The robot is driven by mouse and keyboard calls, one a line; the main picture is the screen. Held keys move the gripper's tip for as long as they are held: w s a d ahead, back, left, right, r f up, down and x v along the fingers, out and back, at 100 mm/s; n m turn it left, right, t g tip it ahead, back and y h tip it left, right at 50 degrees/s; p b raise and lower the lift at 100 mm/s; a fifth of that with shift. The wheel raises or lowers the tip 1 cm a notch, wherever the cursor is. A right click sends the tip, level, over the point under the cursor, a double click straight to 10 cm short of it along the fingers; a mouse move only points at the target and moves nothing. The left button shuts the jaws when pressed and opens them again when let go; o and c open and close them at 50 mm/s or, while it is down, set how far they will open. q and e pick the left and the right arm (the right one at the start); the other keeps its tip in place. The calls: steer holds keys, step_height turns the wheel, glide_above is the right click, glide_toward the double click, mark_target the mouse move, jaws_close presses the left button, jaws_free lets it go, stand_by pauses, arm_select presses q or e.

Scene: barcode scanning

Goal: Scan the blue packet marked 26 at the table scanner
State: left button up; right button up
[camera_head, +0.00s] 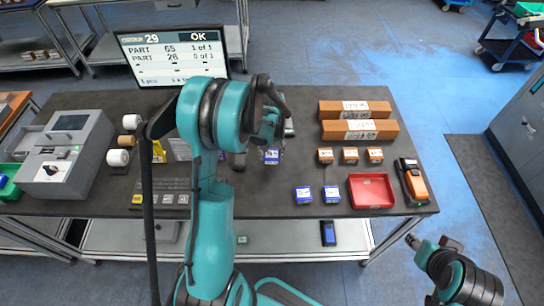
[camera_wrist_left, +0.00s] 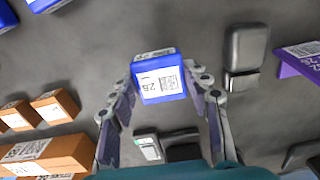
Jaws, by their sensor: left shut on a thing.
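My left gripper (camera_head: 271,147) is shut on a blue packet (camera_head: 271,156) above the middle of the dark table. In the left wrist view, the packet (camera_wrist_left: 160,84) sits between the two fingertips (camera_wrist_left: 162,92), its white label reading 26 and a printed code facing the camera. A grey and black device (camera_wrist_left: 246,52) stands beside it in that view, apart from the packet; I cannot tell whether it is the table scanner. The teal end of my right arm (camera_head: 437,258) is low at the right, off the table; its finger opening is unclear.
Two blue packets (camera_head: 317,195), a red tray (camera_head: 371,190), small orange packets (camera_head: 350,155), long brown boxes (camera_head: 357,120) and an orange handheld device (camera_head: 412,182) occupy the right. A monitor (camera_head: 174,54) shows PART 26 at 0 of 1. A grey machine (camera_head: 62,150) stands left.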

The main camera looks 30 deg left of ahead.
mark_target(272, 152)
arm_select(q)
steer(key=shift+w+a+f+b, duration=0.3)
steer(key=shift+w+a+f, duration=0.1)
steer(key=shift+w+f, duration=0.3)
steer(key=shift+w+a+f+b, duration=0.25)
steer(key=shift+w+a+f, duration=0.1)
steer(key=shift+w+f, duration=0.3)
steer(key=shift+s, duration=0.15)
steer(key=s+d+r+p, duration=0.5)
steer(key=s+d+r, duration=0.2)
steer(key=s+r, duration=0.3)
steer(key=shift+s+p, duration=0.4)
steer(key=shift+s, duration=0.15)
steer(key=shift+a, duration=0.1)
steer(key=shift+f, duration=0.1)
